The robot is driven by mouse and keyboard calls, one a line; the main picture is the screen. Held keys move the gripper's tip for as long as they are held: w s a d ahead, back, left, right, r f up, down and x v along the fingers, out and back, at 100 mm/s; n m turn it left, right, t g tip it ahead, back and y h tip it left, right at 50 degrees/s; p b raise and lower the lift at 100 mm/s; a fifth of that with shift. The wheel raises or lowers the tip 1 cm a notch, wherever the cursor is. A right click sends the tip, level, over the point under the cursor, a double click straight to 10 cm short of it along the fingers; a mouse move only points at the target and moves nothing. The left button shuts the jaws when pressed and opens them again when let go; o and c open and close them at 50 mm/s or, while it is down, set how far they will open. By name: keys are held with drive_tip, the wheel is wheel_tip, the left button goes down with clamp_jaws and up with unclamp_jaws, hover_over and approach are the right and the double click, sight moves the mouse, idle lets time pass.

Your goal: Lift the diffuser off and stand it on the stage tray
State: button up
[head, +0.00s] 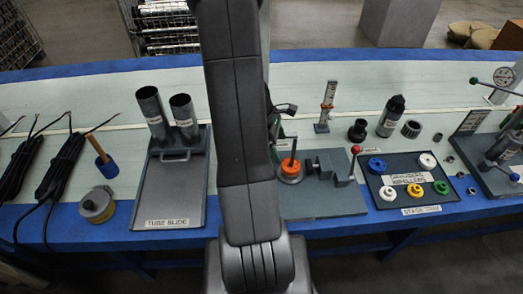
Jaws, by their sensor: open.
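The stage tray (388,198) is a dark flat tray at the right, with a white front label reading STAGE TRAY.
A tube slide (176,208) with two upright grey tubes stands left of my arm. A grey clamp block (328,163) with a red-knobbed lever stands between rod and tray. Dark fittings (358,130) and a bottle (391,115) stand behind the tray. Black cables lie far left.

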sight(290, 164)
drive_tip(key=b+x, duration=0.1)
drive_tip(key=x, duration=0.7)
drive_tip(key=shift+s+d+f+b, duration=0.1)
drive_tip(key=shift+d+f+b, duration=0.05)
drive_tip(key=shift+f+b, duration=0.2)
drive_tip(key=shift+c, duration=0.4)
drive_tip(key=c, duration=1.2)
drive_tip(key=shift+r+p, duration=0.55)
drive_tip(key=shift+r, duration=0.25)
drive_tip(key=shift+c, duration=0.2)
wheel_tip(290, 164, up, 17)
drive_tip(key=p, duration=1.4)
drive_tip(key=shift+f, duration=0.2)
idle(0.3)
